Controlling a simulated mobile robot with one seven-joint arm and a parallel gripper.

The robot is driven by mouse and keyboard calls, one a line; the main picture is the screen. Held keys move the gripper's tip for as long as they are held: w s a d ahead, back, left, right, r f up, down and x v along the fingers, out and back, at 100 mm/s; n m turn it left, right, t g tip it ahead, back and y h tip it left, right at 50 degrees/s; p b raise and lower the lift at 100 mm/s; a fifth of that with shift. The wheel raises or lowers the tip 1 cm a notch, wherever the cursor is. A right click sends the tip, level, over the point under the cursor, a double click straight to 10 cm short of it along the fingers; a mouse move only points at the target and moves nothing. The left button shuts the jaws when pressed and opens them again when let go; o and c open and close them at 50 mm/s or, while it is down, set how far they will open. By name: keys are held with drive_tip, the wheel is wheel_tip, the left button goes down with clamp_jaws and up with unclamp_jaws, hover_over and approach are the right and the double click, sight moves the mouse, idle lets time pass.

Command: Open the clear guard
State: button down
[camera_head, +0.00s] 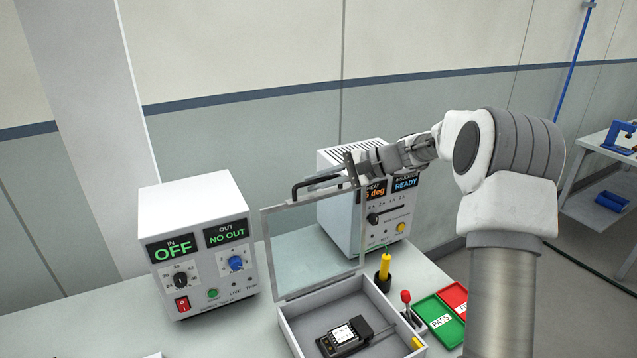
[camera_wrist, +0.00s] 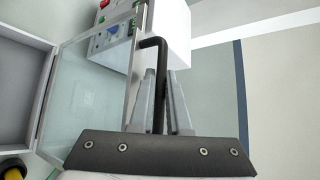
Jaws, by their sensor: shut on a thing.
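The clear guard (camera_head: 313,243) is a transparent panel in a grey frame. It stands raised, roughly upright, at the back edge of the open grey box (camera_head: 302,322). A dark bar handle (camera_head: 312,184) runs along its top edge. My gripper (camera_head: 352,172) is at the right end of that handle, shut on it. In the wrist view, my gripper's fingers (camera_wrist: 165,108) close on both sides of the black handle (camera_wrist: 156,62), and the clear guard (camera_wrist: 85,100) spreads to the left. A black device (camera_head: 345,335) with a white label lies in the box.
A white power unit (camera_head: 197,240) reading OFF and NO OUT stands left of the guard. A second white unit (camera_head: 338,225) reading READY stands close behind it. A yellow-handled tool (camera_head: 384,266), a red-knobbed lever (camera_head: 406,300) and a green PASS tray (camera_head: 440,321) sit to the right.

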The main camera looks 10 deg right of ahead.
drive_tip(key=shift+w, duration=0.1)
idle(0.3)
drive_tip(key=c, duration=0.9)
unclamp_jaws()
drive_tip(key=b+v, duration=0.2)
drive_tip(key=v, duration=1.5)
drive_tip(key=shift+d+r, duration=0.2)
drive_tip(key=shift+r, duration=0.05)
